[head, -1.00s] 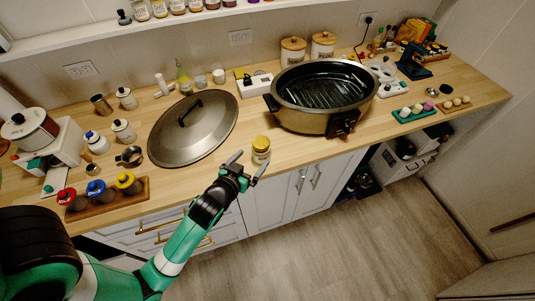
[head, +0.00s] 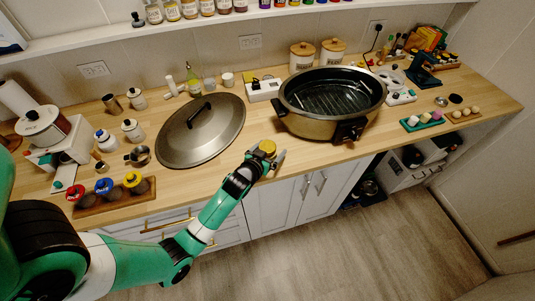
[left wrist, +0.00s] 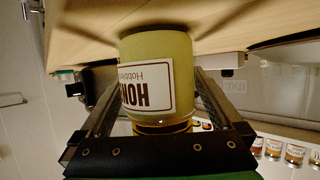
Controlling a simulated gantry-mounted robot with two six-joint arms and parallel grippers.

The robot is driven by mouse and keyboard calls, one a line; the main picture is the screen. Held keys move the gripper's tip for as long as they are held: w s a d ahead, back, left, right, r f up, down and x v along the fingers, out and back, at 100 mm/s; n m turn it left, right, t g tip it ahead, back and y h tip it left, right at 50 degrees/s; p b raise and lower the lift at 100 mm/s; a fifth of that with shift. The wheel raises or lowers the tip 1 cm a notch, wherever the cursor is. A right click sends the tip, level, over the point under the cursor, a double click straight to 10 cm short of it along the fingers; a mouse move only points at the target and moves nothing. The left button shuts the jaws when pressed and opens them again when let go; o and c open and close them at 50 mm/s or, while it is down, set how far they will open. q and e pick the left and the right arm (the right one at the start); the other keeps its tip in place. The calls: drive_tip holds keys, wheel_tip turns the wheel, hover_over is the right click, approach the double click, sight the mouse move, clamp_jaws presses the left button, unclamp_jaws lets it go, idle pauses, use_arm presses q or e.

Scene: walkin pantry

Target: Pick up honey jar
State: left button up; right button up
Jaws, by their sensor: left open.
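The honey jar (head: 267,147) has a yellow lid and stands near the front edge of the wooden counter. In the left wrist view the jar (left wrist: 158,75) appears upside down, with its "HONEY" label facing the camera. My left gripper (head: 265,156) is open at the jar, with its fingers on either side of it. In the left wrist view the fingers (left wrist: 160,100) flank the jar, with a visible gap on the right side; contact on the left cannot be told. In the head view the arm hides the jar's lower part. My right gripper is not in view.
A large metal lid (head: 190,148) lies left of the jar, and an electric roaster pan (head: 318,122) stands to its right. A wooden rack (head: 90,205) with colored-lid jars is at the left front. White cabinets (head: 280,207) are below the counter edge.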

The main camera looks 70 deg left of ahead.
use_arm(q)
drive_tip(key=shift+w+a+f, duration=0.1)
drive_tip(key=shift+w+a, duration=0.05)
clamp_jaws()
idle(0.4)
drive_tip(key=shift+r, duration=0.2)
